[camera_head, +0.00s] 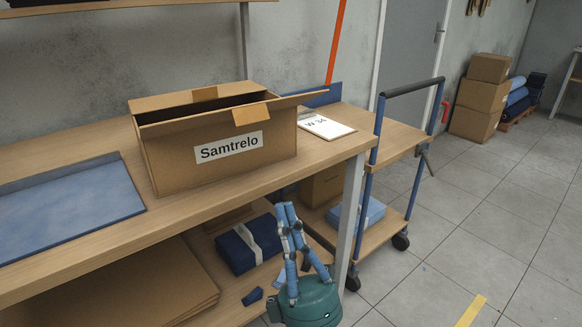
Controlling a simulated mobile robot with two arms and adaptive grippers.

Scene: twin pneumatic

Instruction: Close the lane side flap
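A brown cardboard box labelled Samtrelo (217,160) stands on the wooden workbench (95,237). Its top is partly open, with a dark gap showing inside. A flap (290,101) sticks outward from the box's right side, nearly level. Another flap (170,101) shows along the back, and tape pieces show at the back and front top edges. I cannot tell from the picture which flap is called the lane side one.
A blue mat (70,208) lies left of the box. A white clipboard marked W 34 (326,126) lies right of it. A trolley (400,150) with a blue frame stands at the bench's right end. A blue bundle (243,247) is on the lower shelf. Floor at right is mostly clear.

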